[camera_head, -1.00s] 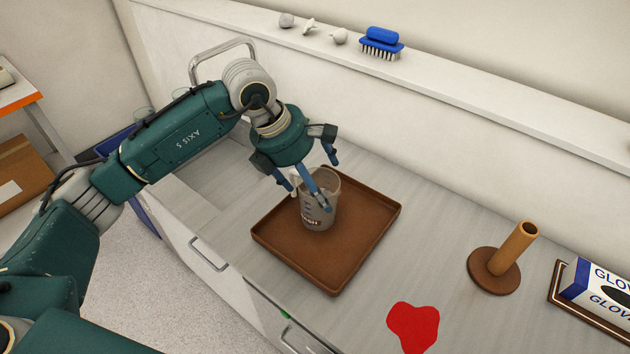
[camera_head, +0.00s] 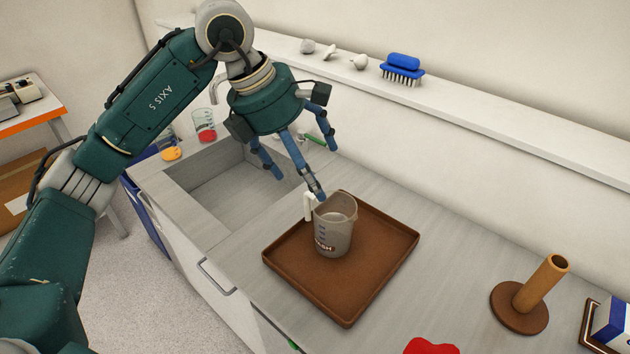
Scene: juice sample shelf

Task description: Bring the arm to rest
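My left gripper (camera_head: 300,165) comes in from the left. It hangs above the counter between the sink and the tray, with its blue fingers spread open and nothing between them. A grey measuring jug (camera_head: 335,228) with a white handle and dark lettering stands upright on the brown tray (camera_head: 345,305). One fingertip appears close to the jug's rim and handle; I cannot tell whether it touches. My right gripper is not in view.
A sink (camera_head: 228,190) lies left of the tray. A wooden post stand (camera_head: 530,300), a glove box (camera_head: 612,325) and a red patch (camera_head: 430,347) are to the right. A blue brush (camera_head: 402,68) lies on the ledge.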

